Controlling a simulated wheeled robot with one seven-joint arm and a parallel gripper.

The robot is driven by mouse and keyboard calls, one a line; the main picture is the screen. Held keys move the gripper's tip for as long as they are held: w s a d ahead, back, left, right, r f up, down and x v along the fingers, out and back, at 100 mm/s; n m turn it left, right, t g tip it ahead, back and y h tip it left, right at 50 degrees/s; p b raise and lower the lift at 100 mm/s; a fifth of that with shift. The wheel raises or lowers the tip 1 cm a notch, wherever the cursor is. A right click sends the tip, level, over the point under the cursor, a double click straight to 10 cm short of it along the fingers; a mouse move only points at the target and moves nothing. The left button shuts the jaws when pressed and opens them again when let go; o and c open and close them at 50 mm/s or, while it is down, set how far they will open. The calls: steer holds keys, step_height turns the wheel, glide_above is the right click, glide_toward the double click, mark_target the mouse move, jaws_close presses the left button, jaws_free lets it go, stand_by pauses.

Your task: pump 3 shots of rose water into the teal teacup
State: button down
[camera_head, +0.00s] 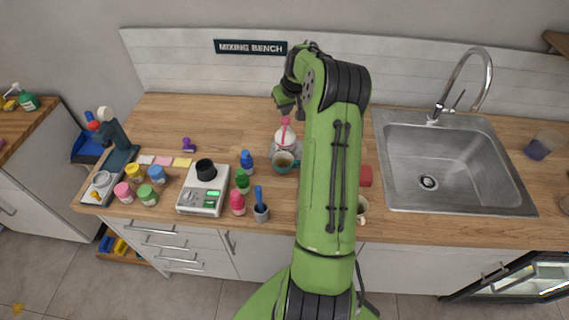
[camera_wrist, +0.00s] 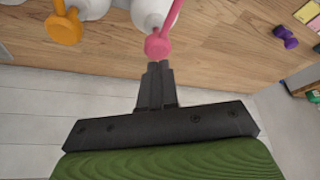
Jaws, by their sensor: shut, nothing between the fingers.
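A white bottle with a pink pump (camera_head: 284,135) stands toward the back of the mixing bench; no label is readable. In the wrist view its pink pump head (camera_wrist: 157,46) is directly in front of my fingertips, and its spout runs up out of the frame. The teal teacup (camera_head: 284,162) stands just in front of this bottle, with its inside partly visible. My gripper (camera_wrist: 159,68) is shut and empty, with its fingertips close to the pump head; I cannot tell whether they touch. My arm hides part of the bench in the head view.
A second white bottle with an orange pump (camera_wrist: 63,28) stands beside the pink one. Left of the teacup are a blue bottle (camera_head: 247,162), a white scale (camera_head: 188,202) and several coloured jars. A sink (camera_head: 450,175) is at the right.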

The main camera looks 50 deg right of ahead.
steer(key=shift+f+b, duration=1)
steer(key=shift+f, duration=0.45)
steer(key=shift+r+p, duration=0.9)
steer(key=shift+r, duration=0.45)
steer(key=shift+f, duration=0.1)
steer(key=shift+f+b, duration=1)
steer(key=shift+f, duration=0.2)
steer(key=shift+r+p, duration=0.95)
steer(key=shift+r, duration=0.35)
steer(key=shift+f, duration=0.15)
